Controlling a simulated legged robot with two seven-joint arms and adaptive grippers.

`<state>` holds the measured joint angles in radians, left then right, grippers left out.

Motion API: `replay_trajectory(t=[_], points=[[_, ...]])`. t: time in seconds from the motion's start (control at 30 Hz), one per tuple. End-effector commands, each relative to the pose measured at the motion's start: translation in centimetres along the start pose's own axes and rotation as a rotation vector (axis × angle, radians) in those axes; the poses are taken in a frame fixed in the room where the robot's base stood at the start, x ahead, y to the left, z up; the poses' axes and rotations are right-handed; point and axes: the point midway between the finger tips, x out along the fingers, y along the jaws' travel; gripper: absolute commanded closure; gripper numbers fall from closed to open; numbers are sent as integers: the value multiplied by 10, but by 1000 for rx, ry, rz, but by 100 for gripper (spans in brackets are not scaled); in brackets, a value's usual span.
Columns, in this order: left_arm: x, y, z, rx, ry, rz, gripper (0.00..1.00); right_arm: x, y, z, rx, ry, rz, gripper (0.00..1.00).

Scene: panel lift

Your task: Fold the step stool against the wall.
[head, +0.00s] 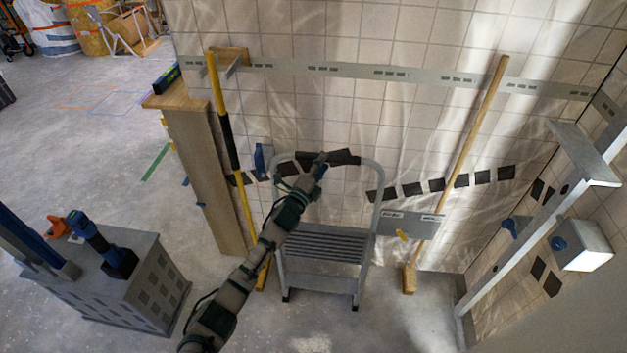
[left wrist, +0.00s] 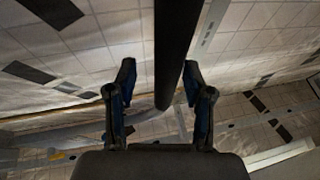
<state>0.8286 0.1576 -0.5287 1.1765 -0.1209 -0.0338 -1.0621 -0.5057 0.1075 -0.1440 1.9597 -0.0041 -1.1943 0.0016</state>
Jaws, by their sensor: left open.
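The step stool (head: 320,284) stands on the floor against the tiled wall, with its grey ribbed tread down flat and a tall hoop handle above it. The hoop's top bar has a black grip (head: 343,157). My left gripper (head: 318,168) is at this grip. In the left wrist view the gripper (left wrist: 159,75) is open, and the black grip (left wrist: 174,50) runs between its two blue-and-black fingers. I cannot tell whether the fingers touch it. My forearm hides part of the stool's left side. My right gripper is not in view.
A yellow pole (head: 221,110) and a wooden-handled broom (head: 465,150) lean on the wall either side of the stool. A wooden panel (head: 205,180) stands left. A grey box (head: 130,290) with a blue tool is front left. A metal frame (head: 545,225) stands right. Floor before the stool is clear.

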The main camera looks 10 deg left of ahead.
Motion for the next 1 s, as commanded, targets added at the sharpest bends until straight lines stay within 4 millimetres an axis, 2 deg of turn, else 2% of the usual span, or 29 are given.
replay_trajectory(t=[0.2,0.4,0.53,0.77,0.83,0.9,0.97,1.0], points=[[-46,4,-4,1,2,5,48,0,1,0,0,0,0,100],[-74,4,-6,0,3,5,48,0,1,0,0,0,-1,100],[-81,4,-6,0,3,5,48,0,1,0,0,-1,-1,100],[-82,4,-6,0,3,6,48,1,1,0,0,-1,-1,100],[-82,5,-6,-2,4,5,61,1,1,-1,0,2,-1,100],[-84,12,-11,-21,16,-1,78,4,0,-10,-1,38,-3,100],[-88,28,-22,-64,40,-18,93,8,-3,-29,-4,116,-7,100],[-92,42,-32,-109,65,-37,100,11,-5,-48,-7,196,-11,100]])
